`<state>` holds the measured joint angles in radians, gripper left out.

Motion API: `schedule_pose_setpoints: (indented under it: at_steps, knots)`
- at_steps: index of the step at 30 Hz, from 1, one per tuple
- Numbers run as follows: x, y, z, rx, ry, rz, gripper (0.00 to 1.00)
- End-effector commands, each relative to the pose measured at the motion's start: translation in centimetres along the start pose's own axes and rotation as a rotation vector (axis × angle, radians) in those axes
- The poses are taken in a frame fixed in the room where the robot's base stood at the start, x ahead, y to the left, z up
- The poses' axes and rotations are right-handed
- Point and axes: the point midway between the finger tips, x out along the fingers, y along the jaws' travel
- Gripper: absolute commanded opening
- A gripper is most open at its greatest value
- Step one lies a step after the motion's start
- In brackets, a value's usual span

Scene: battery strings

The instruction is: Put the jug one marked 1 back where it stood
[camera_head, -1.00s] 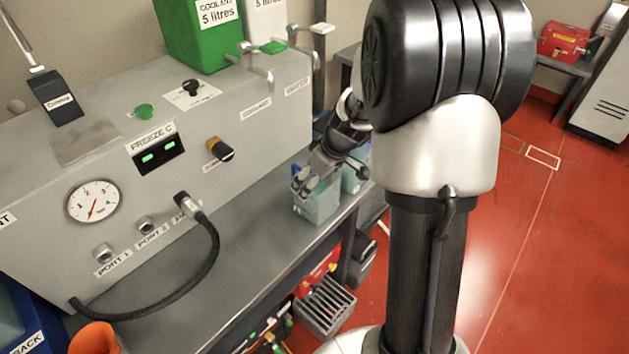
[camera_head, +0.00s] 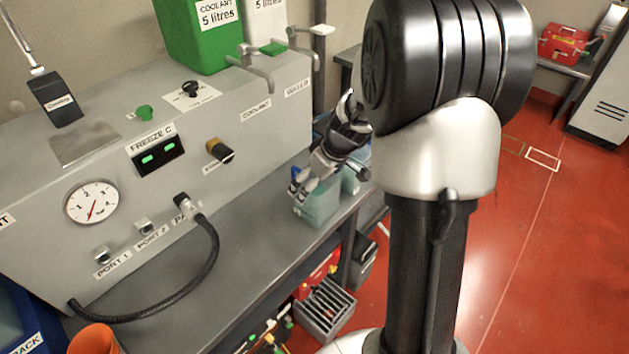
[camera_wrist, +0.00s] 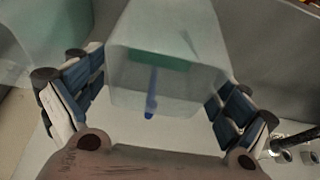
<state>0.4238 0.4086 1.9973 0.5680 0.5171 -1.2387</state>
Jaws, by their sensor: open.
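A pale teal, see-through jug (camera_head: 319,208) stands on the grey bench at its right end, in front of the machine. My gripper (camera_head: 306,185) is at the top of this jug, with its fingers angled down to it. In the wrist view the jug (camera_wrist: 180,35) is between my two open, blue-padded fingers (camera_wrist: 158,82). It shows a green band and a small blue part. A second teal jug (camera_head: 351,181) stands just behind it, and shows at the upper left of the wrist view (camera_wrist: 45,35). I cannot read a number on either jug.
The grey bench (camera_head: 240,258) is clear left of the jug, up to the black hose (camera_head: 212,260). Taps (camera_head: 262,80) stick out from the machine (camera_head: 255,135). A green coolant container (camera_head: 200,45) stands on top. An orange cup (camera_head: 93,340) is at lower left.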

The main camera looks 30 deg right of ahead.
Motion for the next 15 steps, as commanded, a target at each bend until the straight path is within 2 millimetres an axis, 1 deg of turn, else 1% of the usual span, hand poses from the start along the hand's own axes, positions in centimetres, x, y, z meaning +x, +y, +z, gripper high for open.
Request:
schedule_pose_setpoints:
  at_steps: [2, 5, 9, 15]
  knots:
    - [-0.8, 0.1, -0.2, 0.000, 0.002, 0.002, 0.95]
    - [-2.7, 0.1, -0.3, 0.001, 0.004, 0.003, 0.95]
    - [-6.0, 0.1, -0.3, 0.000, 0.004, 0.004, 0.95]
    - [-9.9, 0.1, -0.2, 0.001, 0.002, 0.003, 0.95]
